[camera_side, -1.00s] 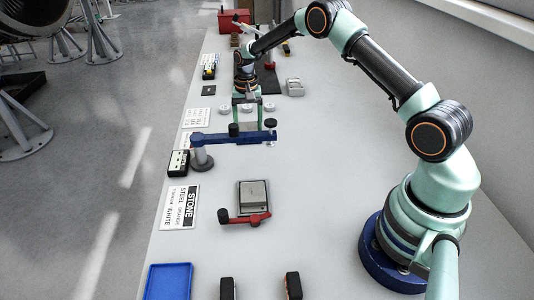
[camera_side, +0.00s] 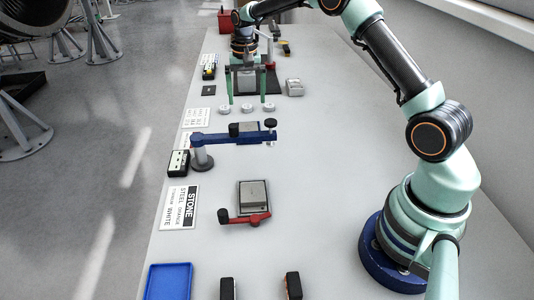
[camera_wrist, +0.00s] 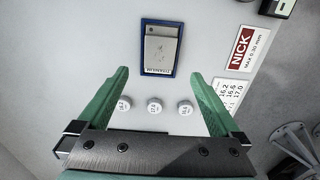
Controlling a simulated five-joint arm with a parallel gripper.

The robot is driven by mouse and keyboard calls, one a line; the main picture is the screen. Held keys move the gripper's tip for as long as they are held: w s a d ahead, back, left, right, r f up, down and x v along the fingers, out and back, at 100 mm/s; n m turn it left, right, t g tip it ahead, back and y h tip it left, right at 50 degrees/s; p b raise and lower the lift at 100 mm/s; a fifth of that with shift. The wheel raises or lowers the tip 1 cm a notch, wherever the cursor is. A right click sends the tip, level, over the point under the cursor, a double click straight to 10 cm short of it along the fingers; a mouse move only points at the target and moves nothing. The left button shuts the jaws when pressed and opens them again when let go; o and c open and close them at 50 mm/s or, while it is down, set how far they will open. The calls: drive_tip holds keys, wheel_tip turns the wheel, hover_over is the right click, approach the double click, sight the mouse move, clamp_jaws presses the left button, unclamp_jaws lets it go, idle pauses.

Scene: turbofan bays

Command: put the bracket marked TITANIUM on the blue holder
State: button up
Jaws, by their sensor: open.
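A grey bracket (camera_wrist: 161,50) marked TITANIUM lies inside a blue-rimmed holder (camera_wrist: 143,60) in the wrist view, with a small dark spot on its upper part. In the side view a blue arm on a post (camera_side: 225,138) stands in front of that spot and hides most of it. My gripper (camera_side: 246,102) is open and empty. In the wrist view its green fingers (camera_wrist: 158,88) are wide apart, and the bracket lies beyond their tips. I cannot tell the height of the fingers above the table.
Several small things stand around: white numbered discs (camera_wrist: 154,106) between the fingers in the wrist view, a grey block on a dark plate with a red arm (camera_side: 250,218), a blue tray (camera_side: 168,282), and a black box (camera_side: 178,163).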

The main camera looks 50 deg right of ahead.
drive_tip(key=s+a+r+n+t, duration=0.1)
drive_tip(key=s+a+r+n, duration=0.15)
drive_tip(key=s+r, duration=0.4)
drive_tip(key=s+a+r+n+t, duration=0.2)
drive_tip(key=s+a+r, duration=0.15)
drive_tip(key=r, duration=0.55)
drive_tip(key=s+a+f+n+t, duration=0.1)
drive_tip(key=s+a+n, duration=0.3)
drive_tip(key=s, duration=1)
drive_tip(key=shift+s+a+f+t, duration=0.25)
drive_tip(key=shift+a+t, duration=0.35)
drive_tip(key=shift+t, duration=0.2)
